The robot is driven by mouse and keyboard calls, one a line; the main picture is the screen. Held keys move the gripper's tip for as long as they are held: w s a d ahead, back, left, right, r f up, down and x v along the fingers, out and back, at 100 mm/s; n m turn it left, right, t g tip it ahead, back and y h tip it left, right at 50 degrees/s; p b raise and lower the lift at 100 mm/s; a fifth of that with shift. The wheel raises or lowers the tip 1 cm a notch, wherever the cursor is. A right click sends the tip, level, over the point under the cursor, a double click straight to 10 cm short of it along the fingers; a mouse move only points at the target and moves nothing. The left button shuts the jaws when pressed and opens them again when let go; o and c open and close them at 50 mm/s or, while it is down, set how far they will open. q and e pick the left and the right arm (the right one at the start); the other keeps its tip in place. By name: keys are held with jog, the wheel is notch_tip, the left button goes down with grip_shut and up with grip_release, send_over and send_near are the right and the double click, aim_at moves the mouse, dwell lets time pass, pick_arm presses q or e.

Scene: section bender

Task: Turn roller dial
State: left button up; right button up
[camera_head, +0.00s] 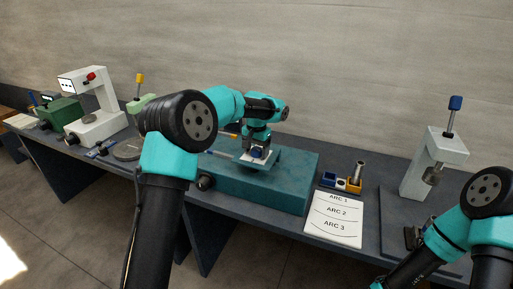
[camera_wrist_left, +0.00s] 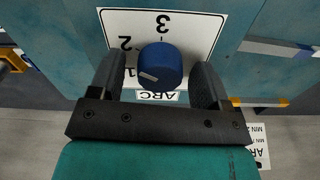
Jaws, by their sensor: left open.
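The roller dial is a blue round knob (camera_wrist_left: 160,66) with a small pale mark. It sits on a white plate (camera_wrist_left: 190,24) with the numbers 1, 2, 3 and the word ARC. In the left wrist view, the fingers of my left gripper (camera_wrist_left: 158,84) stand open on either side of the knob, and I cannot tell whether they touch it. In the head view, my left gripper (camera_head: 257,158) is over the teal machine (camera_head: 262,190), by the dial plate. My right arm shows at the lower right, but its gripper is not clearly visible.
A white sheet (camera_head: 335,220) marked ARC 1, ARC 2, ARC 3 lies on the bench right of the machine. A small tray (camera_head: 341,182) with coloured parts stands behind it. A white press (camera_head: 435,160) stands at the right. Other machines (camera_head: 92,105) stand at the left.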

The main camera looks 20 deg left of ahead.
aim_at(256, 148)
pick_arm(q)
jog(key=shift+r, duration=0.1)
notch_tip(256, 148, up, 17)
jog(key=shift+r, duration=0.15)
dwell(0.4)
